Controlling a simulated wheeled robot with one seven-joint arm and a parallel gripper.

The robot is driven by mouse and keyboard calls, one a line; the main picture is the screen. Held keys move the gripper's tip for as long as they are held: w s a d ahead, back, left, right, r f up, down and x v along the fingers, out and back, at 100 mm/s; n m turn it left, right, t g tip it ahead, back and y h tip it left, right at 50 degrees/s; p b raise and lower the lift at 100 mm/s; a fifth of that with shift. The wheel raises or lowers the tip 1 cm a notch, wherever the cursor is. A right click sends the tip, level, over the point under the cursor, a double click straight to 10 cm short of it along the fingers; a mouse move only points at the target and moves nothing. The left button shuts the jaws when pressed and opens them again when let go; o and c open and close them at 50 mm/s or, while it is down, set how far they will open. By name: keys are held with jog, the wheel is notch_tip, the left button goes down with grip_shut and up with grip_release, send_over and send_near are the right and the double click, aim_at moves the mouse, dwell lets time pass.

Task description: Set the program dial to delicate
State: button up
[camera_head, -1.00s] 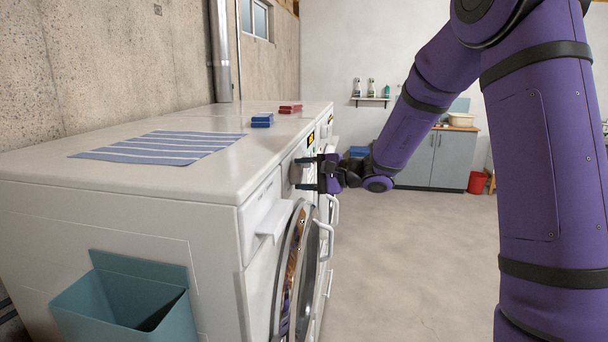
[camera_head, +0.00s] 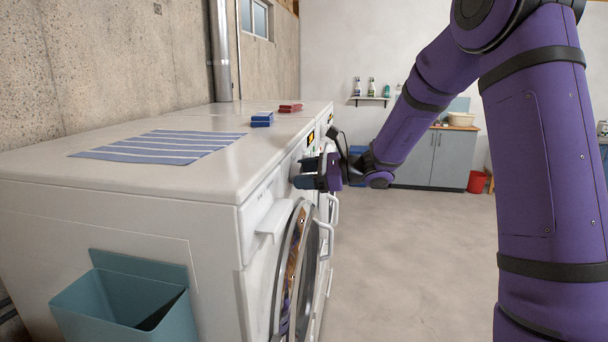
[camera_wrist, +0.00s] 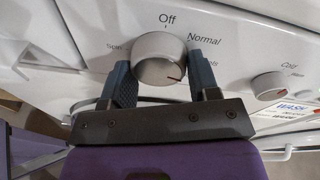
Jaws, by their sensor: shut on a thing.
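Another label on the right is partly covered by a finger, and labels below are hidden. In the head view my gripper (camera_head: 310,177) is at the machine's front and hides most of the dial.
A smaller knob (camera_wrist: 269,86) and a paper reading "WASH" (camera_wrist: 292,112) are right of the dial. Below the panel is the round door (camera_head: 300,262). A striped cloth (camera_head: 160,146), a blue box (camera_head: 262,119) and red boxes (camera_head: 290,108) lie on top. Floor at right is clear.

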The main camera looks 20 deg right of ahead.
jog(key=m+y, duration=0.1)
jog(key=m, duration=0.4)
jog(key=shift+f+g, duration=0.2)
jog(key=shift+g, duration=0.2)
jog(key=shift+s+m, duration=0.1)
jog(key=shift+m, duration=0.2)
jog(key=o, duration=0.9)
jog(key=shift+r, duration=0.1)
jog(key=v, duration=1)
jog(key=shift+s+d, duration=0.15)
jog(key=shift+d, duration=0.25)
